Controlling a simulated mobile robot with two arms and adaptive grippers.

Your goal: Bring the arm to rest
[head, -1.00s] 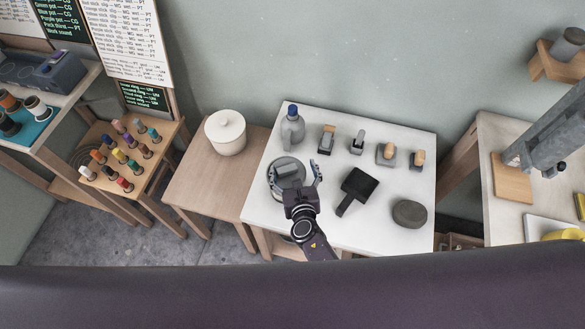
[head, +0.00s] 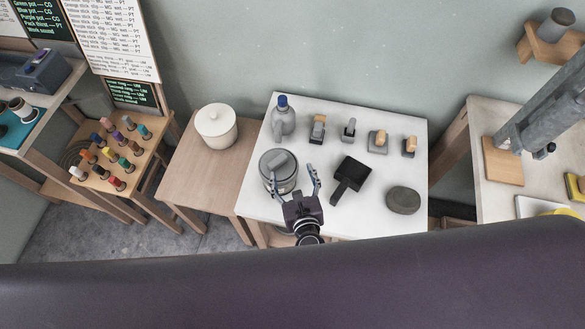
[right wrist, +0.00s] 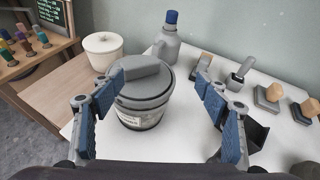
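My right gripper (head: 292,186) is open and empty over the front left of the white table. A grey lidded pot (head: 283,180) with a block-shaped handle on its lid stands just beyond its fingers. In the right wrist view the same pot (right wrist: 140,108), with a label on its side, shows between the two blue-padded fingers (right wrist: 165,92). I cannot tell whether a finger touches it. My left gripper is not in view.
On the white table (head: 320,218) stand a blue-capped bottle (head: 283,118), several wooden-handled tools, a black scoop-like tool (head: 350,178) and a grey round stone (head: 403,200). A cream lidded pot (head: 216,126) is on the wooden table to the left. A pegged rack (head: 110,150) stands farther left.

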